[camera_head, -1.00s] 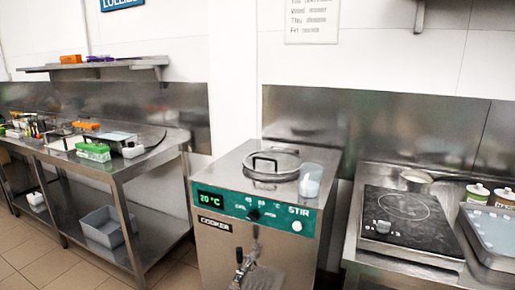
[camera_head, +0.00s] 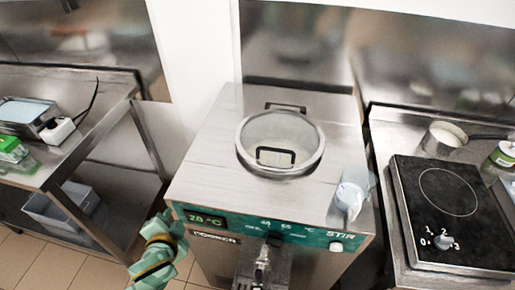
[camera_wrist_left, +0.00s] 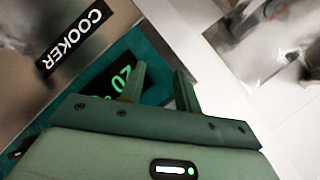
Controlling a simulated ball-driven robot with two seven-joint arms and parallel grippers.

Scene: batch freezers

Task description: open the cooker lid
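The steel cooker (camera_head: 205,180) stands in the middle of the head view, with a teal front panel (camera_head: 295,234) reading 20 °C. Its round lid (camera_head: 308,165) lies over the opening in the top, with a dark handle (camera_head: 276,151) at the near side; it looks shut. My left gripper (camera_head: 170,221) is at the cooker's front left corner, below the lid's level. In the left wrist view its two fingers (camera_wrist_left: 160,85) are apart with nothing seen between them, near the display (camera_wrist_left: 112,82). My right gripper is not in view.
A black hob (camera_head: 450,200) and a pot (camera_head: 441,140) are to the right. A steel table (camera_head: 95,130) with a green box (camera_head: 10,149) is to the left.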

